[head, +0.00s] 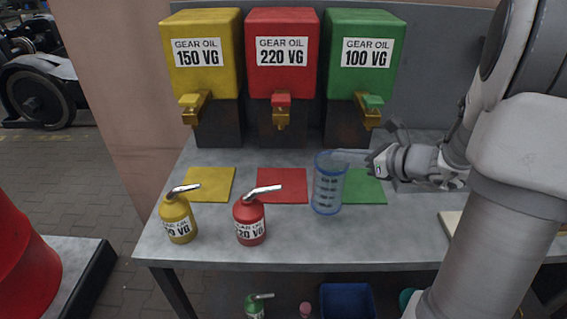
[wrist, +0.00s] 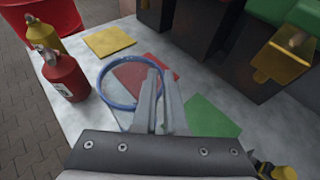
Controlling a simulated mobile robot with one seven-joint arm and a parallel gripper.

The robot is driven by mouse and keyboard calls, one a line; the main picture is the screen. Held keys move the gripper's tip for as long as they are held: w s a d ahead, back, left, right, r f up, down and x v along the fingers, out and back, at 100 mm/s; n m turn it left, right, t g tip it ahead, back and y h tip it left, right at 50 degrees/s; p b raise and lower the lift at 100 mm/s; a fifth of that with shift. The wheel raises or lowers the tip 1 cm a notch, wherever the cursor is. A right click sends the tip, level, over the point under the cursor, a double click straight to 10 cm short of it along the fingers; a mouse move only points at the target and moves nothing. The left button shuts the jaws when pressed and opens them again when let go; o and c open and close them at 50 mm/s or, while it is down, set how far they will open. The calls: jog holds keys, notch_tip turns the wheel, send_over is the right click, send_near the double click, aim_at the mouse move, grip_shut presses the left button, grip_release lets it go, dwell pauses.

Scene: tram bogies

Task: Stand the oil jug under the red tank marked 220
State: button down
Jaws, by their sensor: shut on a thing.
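The oil jug (head: 328,186) is clear with a blue rim and dark markings. It is upright, in front of the gap between the red mat (head: 282,187) and the green mat (head: 366,187). My gripper (head: 374,163) is shut on its right side, apparently at the handle. In the wrist view the fingers (wrist: 158,88) meet at the right of the jug's blue rim (wrist: 102,88), and the red mat shows through it. I cannot tell whether the jug touches the bench. The red tank (head: 283,38) marked 220 VG stands at the back middle, its tap above the red mat.
A yellow tank (head: 203,22) and a green tank (head: 366,25) flank the red one. A yellow oil can (head: 178,221) and a red oil can (head: 250,222) stand left of the jug near the bench's front edge. The yellow mat (head: 210,184) and red mat are bare.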

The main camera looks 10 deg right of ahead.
jog(key=w+r+b+x, duration=0.1)
jog(key=r+x, duration=0.1)
jog(key=x, duration=1.4)
jog(key=shift+a+r, duration=0.35)
jog(key=shift+a, duration=0.15)
jog(key=shift+f, duration=0.15)
jog(key=c, duration=1)
grip_release()
